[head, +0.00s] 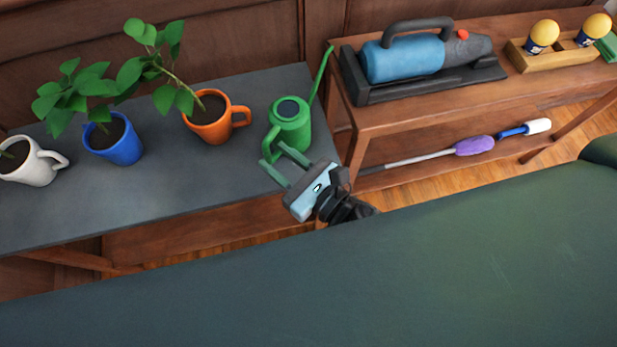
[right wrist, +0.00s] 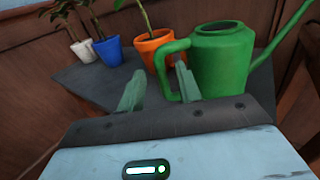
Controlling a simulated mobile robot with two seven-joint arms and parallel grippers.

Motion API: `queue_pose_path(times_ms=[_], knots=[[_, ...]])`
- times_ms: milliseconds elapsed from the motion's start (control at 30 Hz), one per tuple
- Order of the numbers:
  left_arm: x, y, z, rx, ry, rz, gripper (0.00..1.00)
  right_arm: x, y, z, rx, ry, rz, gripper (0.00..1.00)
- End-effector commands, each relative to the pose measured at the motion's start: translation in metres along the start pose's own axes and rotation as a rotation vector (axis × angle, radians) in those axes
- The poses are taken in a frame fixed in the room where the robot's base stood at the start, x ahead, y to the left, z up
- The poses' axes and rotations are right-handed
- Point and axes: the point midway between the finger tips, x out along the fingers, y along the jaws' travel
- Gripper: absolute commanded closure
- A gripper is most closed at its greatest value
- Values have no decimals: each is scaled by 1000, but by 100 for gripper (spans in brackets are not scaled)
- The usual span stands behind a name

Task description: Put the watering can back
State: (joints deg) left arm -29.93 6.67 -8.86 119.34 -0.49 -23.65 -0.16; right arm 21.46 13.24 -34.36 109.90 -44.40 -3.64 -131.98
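The green watering can (head: 291,128) stands upright at the right end of the grey table, its long spout pointing up and to the right. My right gripper (head: 281,163) is at the near side of the can, by its handle (head: 268,143). In the right wrist view the can (right wrist: 222,62) is ahead and to the right. Its loop handle (right wrist: 159,65) reaches between the two fingers of my right gripper (right wrist: 157,84). The fingers are apart; I cannot tell whether one touches the handle. My left gripper is not in view.
Potted plants in orange (head: 211,124), blue (head: 117,146) and white (head: 35,165) mugs stand left of the can on the grey table (head: 150,195). A wooden bench (head: 400,115) on the right holds a blue appliance (head: 405,57) and a wooden tray (head: 545,62).

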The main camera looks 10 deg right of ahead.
Motion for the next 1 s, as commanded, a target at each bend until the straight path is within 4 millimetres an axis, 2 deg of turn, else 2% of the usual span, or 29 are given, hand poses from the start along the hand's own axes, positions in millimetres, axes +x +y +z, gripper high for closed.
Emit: queue_pose_path(times_ms=[33,200,433,633,1000], knots=[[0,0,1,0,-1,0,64,-11,1,-2,1,3,0,66],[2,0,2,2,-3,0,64,-43,1,-2,2,2,0,66],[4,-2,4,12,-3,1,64,-73,0,-1,2,1,-1,66],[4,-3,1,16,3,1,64,-84,0,0,0,0,0,66],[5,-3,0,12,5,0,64,-84,0,0,-1,-1,0,66]])
